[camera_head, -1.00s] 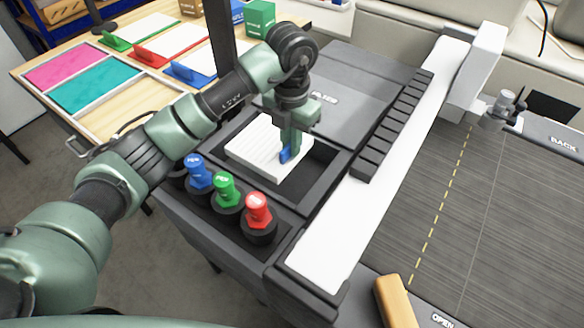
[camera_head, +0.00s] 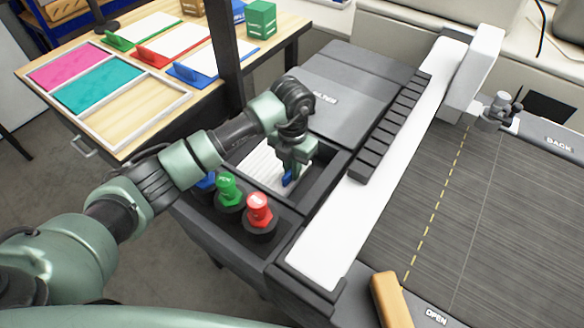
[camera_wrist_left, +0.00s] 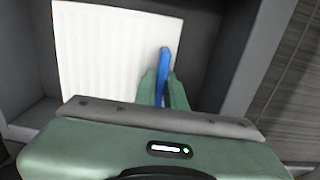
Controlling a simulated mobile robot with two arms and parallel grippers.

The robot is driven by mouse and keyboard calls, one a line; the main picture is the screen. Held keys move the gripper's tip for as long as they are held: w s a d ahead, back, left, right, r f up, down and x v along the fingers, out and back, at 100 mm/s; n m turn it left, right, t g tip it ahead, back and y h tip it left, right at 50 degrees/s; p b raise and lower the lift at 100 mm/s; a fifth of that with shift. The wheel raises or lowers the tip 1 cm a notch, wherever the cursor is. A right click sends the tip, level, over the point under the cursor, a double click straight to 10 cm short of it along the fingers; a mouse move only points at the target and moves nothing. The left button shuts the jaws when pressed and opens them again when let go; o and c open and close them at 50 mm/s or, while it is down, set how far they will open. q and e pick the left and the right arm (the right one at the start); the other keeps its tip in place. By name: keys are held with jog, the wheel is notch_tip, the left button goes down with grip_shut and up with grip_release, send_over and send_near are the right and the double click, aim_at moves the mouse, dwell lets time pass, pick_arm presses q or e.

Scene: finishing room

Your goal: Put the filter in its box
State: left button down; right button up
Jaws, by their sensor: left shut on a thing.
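The filter is a white ribbed panel (camera_head: 262,168) with a blue tab (camera_head: 288,177). It lies inside the dark open box (camera_head: 322,190) set in the grey machine. My left gripper (camera_head: 291,170) is down at the box, shut on the filter's blue tab. In the left wrist view the ribbed filter (camera_wrist_left: 112,55) lies left of the fingers, and the blue tab (camera_wrist_left: 165,65) stands between the gripper's fingers (camera_wrist_left: 164,85). The box's dark walls (camera_wrist_left: 215,65) surround the filter there. My arm hides part of the filter in the head view. My right gripper is not in view.
A green knob (camera_head: 228,187) and a red knob (camera_head: 259,209) stand in front of the box, with a blue one (camera_head: 206,181) partly hidden by my arm. The machine's lid (camera_head: 350,90) lies behind. A white rail (camera_head: 335,225) runs along the right.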

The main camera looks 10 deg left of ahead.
pick_arm(q)
jog(key=c, duration=1.5)
grip_release()
jog(key=shift+f, duration=0.1)
jog(key=shift+r, duration=0.45)
jog(key=shift+r+b, duration=1.7)
jog(key=shift+r, duration=4.05)
